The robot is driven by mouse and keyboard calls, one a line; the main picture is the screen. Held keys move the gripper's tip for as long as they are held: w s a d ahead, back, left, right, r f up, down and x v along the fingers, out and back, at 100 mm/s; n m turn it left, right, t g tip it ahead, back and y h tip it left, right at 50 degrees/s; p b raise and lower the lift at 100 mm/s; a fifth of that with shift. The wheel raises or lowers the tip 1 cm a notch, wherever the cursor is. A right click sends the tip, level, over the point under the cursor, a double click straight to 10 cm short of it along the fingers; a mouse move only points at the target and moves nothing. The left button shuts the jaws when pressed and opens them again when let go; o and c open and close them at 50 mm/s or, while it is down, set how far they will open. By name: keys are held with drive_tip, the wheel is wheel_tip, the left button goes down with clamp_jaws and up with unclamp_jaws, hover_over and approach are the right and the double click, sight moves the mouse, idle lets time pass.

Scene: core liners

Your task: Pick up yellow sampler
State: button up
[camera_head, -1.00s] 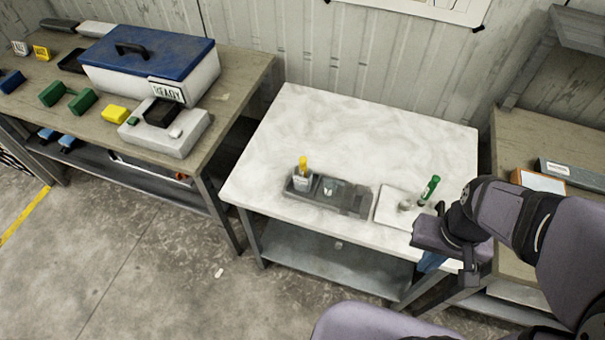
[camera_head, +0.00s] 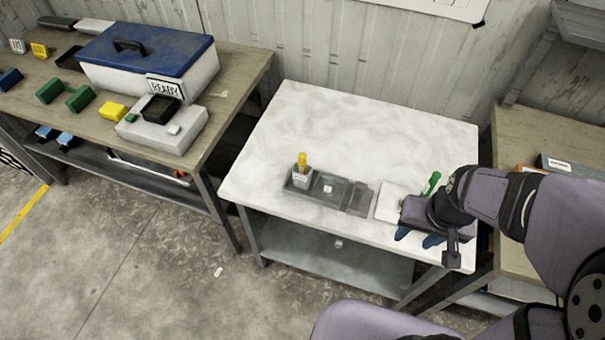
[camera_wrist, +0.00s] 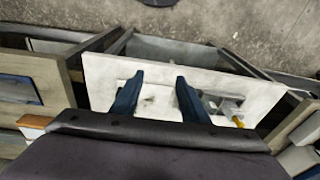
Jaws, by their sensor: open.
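The yellow sampler (camera_head: 303,160) stands upright at the left end of the dark grey tray (camera_head: 355,197) on the white table; only its yellow upper part shows above a light labelled holder (camera_head: 302,175). In the wrist view the yellow sampler (camera_wrist: 237,121) lies right of my gripper's fingers. My gripper (camera_head: 420,239) is at the right front of the table, to the right of the sampler and well apart from it. Its two blue fingers (camera_wrist: 156,94) are spread with nothing held between them.
A green sampler (camera_head: 431,184) stands on a pale plate (camera_head: 386,203) close behind my gripper. The back of the white table (camera_head: 350,125) is clear. A left bench holds a blue-lidded box (camera_head: 145,52) and several coloured blocks. Another bench (camera_head: 550,135) stands at right.

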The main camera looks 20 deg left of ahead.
sight(302, 166)
drive_tip(key=w+a+f+t+y+b, duration=0.1)
drive_tip(key=w+a+f+t+b, duration=0.3)
drive_tip(key=w+a, duration=0.65)
drive_tip(key=w+a+f+t+y+b, duration=0.25)
drive_tip(key=w+a+t+b, duration=0.25)
drive_tip(key=w+a, duration=0.6)
drive_tip(key=s+a+f+t+h+b, duration=0.1)
drive_tip(key=a+t, duration=0.1)
drive_tip(key=a, duration=0.1)
drive_tip(key=s+a+f+t+h+b, duration=0.1)
drive_tip(key=s+a+f+t+b, duration=0.1)
drive_tip(key=a, duration=0.2)
drive_tip(key=s+a+f+t+h+b, duration=0.1)
drive_tip(key=s+a+t, duration=0.1)
drive_tip(key=a+t, duration=0.1)
drive_tip(key=shift+s+a+f+m+h, duration=0.2)
drive_tip(key=shift+a+f+m+h, duration=0.05)
drive_tip(key=shift+m, duration=0.05)
drive_tip(key=shift+s+d+f+h, duration=0.1)
drive_tip(key=shift+s+f+h, duration=0.2)
drive_tip(key=shift+s, duration=0.1)
drive_tip(key=shift+w+r+p, duration=0.1)
drive_tip(key=shift+w+p, duration=0.35)
drive_tip(key=shift+w, duration=1.05)
drive_tip(key=w+p, duration=0.1)
drive_tip(key=w, duration=0.3)
drive_tip(key=shift+w, duration=0.2)
